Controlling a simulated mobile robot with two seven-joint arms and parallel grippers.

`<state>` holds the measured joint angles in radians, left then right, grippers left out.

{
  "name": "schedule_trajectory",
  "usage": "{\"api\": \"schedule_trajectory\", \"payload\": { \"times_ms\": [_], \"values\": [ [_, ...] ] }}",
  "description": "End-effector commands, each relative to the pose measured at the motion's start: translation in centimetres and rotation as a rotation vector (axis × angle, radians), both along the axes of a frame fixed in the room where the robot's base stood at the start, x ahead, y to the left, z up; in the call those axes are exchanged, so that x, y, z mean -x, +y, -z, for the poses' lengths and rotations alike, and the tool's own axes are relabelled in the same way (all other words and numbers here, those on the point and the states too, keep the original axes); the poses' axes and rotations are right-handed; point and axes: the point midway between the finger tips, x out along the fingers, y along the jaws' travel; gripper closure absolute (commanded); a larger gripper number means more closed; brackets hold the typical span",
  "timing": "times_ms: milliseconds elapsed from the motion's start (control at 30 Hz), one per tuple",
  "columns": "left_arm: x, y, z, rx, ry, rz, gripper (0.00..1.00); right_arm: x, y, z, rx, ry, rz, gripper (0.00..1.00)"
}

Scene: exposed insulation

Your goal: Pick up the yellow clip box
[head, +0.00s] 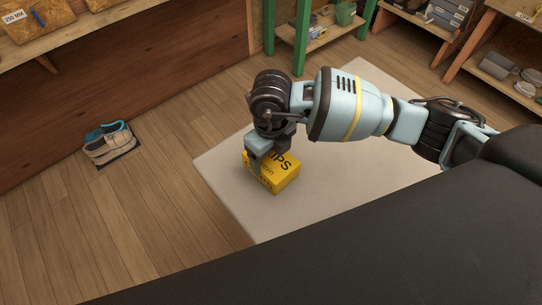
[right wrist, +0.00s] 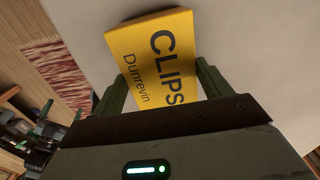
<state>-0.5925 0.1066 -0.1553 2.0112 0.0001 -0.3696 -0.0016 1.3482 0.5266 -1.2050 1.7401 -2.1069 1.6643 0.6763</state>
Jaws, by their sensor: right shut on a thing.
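The yellow clip box (head: 282,179) is on or just above the pale mat in the head view, its black lettering partly hidden by my right gripper. In the right wrist view the yellow box (right wrist: 150,68) reads "CLIPS" and "Dunrevin" and sits between the two green fingers. My right gripper (head: 262,158) reaches down over the box's left part; in the right wrist view the right gripper (right wrist: 160,88) is shut on the box. Whether the box touches the mat I cannot tell. My left gripper is not in view.
The pale mat (head: 232,198) lies on a wooden floor (head: 150,220). A pair of shoes (head: 110,145) stands at the left. A green-legged shelf (head: 303,40) is at the back, and more shelves (head: 500,80) with goods stand at the right.

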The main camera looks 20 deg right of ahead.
Motion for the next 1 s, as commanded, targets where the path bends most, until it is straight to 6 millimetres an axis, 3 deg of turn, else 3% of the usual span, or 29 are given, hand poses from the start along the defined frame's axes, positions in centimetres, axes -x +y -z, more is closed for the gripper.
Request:
{"api": "schedule_trajectory", "payload": {
  "times_ms": [333,800,1000],
  "values": [
    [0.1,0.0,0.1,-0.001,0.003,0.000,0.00,0.3,0.1,-3.6,-0.002,-0.001,-0.002,0.53],
    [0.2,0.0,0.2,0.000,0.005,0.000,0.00,11.4,2.1,-4.4,-0.003,0.000,-0.005,0.53],
    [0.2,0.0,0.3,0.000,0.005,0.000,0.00,14.4,2.6,-4.7,-0.002,0.000,-0.003,0.53]
  ]
}}
